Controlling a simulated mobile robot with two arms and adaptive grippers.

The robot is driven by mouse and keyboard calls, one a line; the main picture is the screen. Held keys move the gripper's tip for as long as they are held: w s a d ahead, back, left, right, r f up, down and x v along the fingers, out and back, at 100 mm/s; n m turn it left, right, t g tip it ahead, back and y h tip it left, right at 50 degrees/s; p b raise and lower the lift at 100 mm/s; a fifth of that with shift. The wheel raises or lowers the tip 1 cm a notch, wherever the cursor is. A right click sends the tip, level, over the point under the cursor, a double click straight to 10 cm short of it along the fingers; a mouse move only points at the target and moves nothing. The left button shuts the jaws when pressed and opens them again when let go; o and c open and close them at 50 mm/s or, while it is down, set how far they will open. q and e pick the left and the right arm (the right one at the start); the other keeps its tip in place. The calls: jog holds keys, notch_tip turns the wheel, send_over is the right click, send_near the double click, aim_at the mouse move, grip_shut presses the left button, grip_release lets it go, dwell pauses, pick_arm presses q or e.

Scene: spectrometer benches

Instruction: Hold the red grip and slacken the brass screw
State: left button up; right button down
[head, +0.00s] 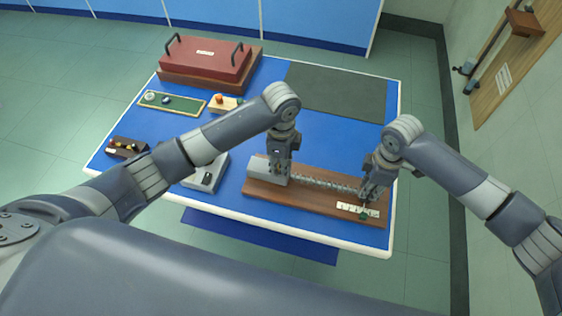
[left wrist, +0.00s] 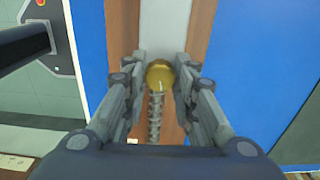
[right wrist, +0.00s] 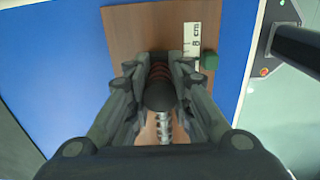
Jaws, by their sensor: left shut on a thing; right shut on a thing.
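The brass screw (left wrist: 160,77) shows as a round gold head in the left wrist view, at the near end of a grey block (head: 266,172) on a brown wooden board (head: 316,202). My left gripper (left wrist: 162,68) is shut on it, fingers on both sides. A spiral metal rod or spring (head: 325,182) runs from there toward my right gripper (head: 370,190). The red grip (right wrist: 160,71) shows in the right wrist view as dark red bands behind a black round end. My right gripper (right wrist: 160,75) is shut on it. In the head view my grippers hide both parts.
A white scale marked in cm (right wrist: 192,42) and a green piece (right wrist: 209,61) sit beside the right gripper. A red box with handles (head: 205,58), a green tray (head: 172,103), a grey box (head: 206,174) and a dark mat (head: 335,90) lie on the blue table.

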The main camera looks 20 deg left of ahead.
pick_arm(q)
jog(key=shift+n, duration=1.6)
jog(key=o, duration=1.1)
jog(key=shift+c, duration=0.2)
notch_tip(320, 180, up, 12)
jog(key=shift+a, duration=0.1)
